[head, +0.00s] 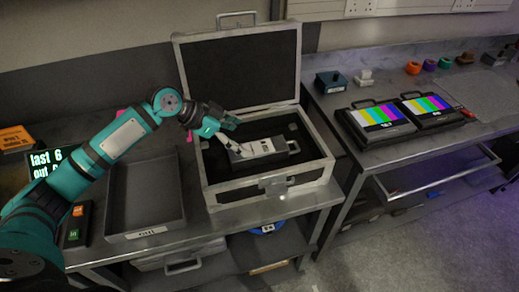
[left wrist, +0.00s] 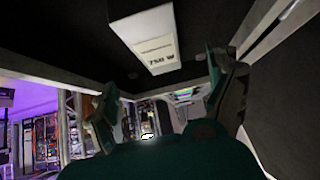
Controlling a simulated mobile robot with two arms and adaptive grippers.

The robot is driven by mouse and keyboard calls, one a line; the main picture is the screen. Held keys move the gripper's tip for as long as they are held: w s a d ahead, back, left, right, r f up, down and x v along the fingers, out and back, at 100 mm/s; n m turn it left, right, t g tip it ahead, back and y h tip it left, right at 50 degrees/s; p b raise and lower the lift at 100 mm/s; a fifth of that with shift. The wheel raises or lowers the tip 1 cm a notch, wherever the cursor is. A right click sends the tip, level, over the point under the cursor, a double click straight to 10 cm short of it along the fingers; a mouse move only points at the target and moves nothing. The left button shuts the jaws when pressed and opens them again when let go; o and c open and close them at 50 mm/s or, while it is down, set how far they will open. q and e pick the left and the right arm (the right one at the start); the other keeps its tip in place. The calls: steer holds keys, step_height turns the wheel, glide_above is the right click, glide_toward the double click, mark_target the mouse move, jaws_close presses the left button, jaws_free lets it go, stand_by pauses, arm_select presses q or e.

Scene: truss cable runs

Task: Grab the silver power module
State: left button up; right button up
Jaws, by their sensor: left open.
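The silver power module (head: 262,148) lies in the dark-lined open case (head: 237,196) in the head view. It has a light top face and what looks like a handle at its right end. In the left wrist view the module (left wrist: 146,40) shows a white label reading 750 W, beyond my fingers. My left gripper (head: 226,124) is over the case, at the module's upper left, with its fingers spread and nothing between them. Both fingers show in the left wrist view (left wrist: 162,82), apart from the module. My right gripper is not in view.
The case's raised lid (head: 243,68) stands behind my gripper. An empty grey tray labelled "out" (head: 177,226) sits left of the case. A right-hand bench holds two color-bar screens (head: 382,115) and small colored rolls. A display (head: 47,162) is partly behind my left arm.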

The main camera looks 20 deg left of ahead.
mark_target(260, 147)
arm_select(q)
steer(key=x, duration=0.3)
steer(key=shift+w+d+f, duration=0.15)
steer(key=shift+w+f, duration=0.05)
steer(key=shift+f, duration=0.05)
steer(key=shift+w+d+f+p, duration=0.1)
steer(key=shift+d+f+p, duration=0.25)
steer(key=shift+p, duration=0.2)
steer(key=p+x, duration=0.1)
steer(key=x, duration=0.2)
steer(key=shift+d+f, duration=0.2)
steer(key=shift+w+d+f, duration=0.15)
steer(key=shift+w+f, duration=0.05)
steer(key=shift+f, duration=0.15)
steer(key=shift+c, duration=0.5)
steer(key=c, duration=1.6)
steer(key=shift+r, duration=0.2)
steer(key=shift+c, duration=0.4)
